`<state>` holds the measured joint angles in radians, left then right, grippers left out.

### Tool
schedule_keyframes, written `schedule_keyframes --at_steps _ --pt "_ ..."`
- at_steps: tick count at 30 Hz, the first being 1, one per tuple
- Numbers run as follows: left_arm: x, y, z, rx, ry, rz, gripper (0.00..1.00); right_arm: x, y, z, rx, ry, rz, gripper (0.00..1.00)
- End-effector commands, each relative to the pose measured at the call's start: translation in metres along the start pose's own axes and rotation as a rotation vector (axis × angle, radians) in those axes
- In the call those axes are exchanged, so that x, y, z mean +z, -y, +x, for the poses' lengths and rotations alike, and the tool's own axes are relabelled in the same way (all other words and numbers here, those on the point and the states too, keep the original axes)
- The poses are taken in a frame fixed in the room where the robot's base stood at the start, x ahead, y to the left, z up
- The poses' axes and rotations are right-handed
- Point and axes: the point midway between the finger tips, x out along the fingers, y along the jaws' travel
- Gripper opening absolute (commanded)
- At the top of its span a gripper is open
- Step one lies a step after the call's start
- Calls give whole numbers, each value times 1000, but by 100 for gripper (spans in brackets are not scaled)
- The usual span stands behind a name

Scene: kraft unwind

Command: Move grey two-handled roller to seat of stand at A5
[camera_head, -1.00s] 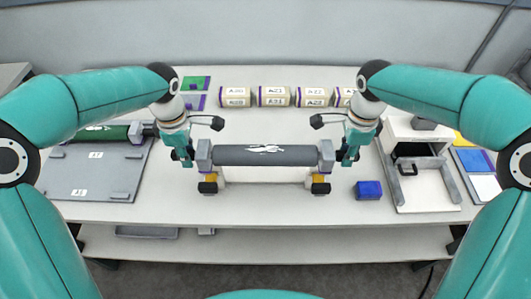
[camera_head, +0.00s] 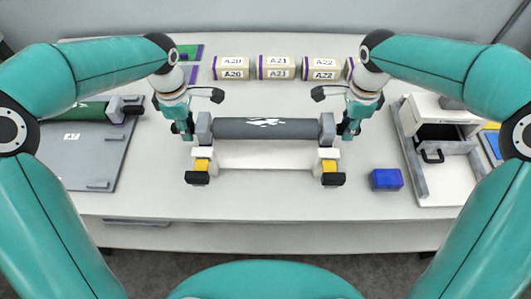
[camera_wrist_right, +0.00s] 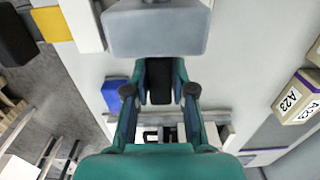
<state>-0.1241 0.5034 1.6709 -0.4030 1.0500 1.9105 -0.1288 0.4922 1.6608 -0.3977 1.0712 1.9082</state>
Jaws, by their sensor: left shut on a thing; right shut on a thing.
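The grey two-handled roller (camera_head: 265,128), dark with a white mark and paler end blocks, is level between my two grippers. My left gripper (camera_head: 187,130) is shut on its left handle, and my right gripper (camera_head: 348,131) is shut on its right handle. In the right wrist view the fingers (camera_wrist_right: 160,95) close around the dark handle (camera_wrist_right: 158,78) beside the grey end block (camera_wrist_right: 156,32). A white stand (camera_head: 265,159) with yellow and black front parts shows just in front of the roller. Its label is not visible. Whether the roller touches it, I cannot tell.
A blue box (camera_head: 386,180) lies right of the stand. A grey board (camera_head: 85,150) with a green roller (camera_head: 75,111) is at left. A white unit with a black handle (camera_head: 440,185) is at right. Labelled cream blocks (camera_head: 276,67) line the back.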

Motion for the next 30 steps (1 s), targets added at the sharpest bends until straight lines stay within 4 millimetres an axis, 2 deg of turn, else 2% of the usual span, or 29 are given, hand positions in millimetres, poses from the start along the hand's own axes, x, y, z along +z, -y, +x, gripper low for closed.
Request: schedule_keyframes --at_steps 4,20,30 --pt "0 -1 10 4 0 0 0 0 0 10 -4 0 1 0" --pt "-1 0 12 4 0 -2 0 1 1 12 -4 0 -1 0" --pt "-2 0 22 4 0 -3 0 2 1 22 -3 0 -2 0"
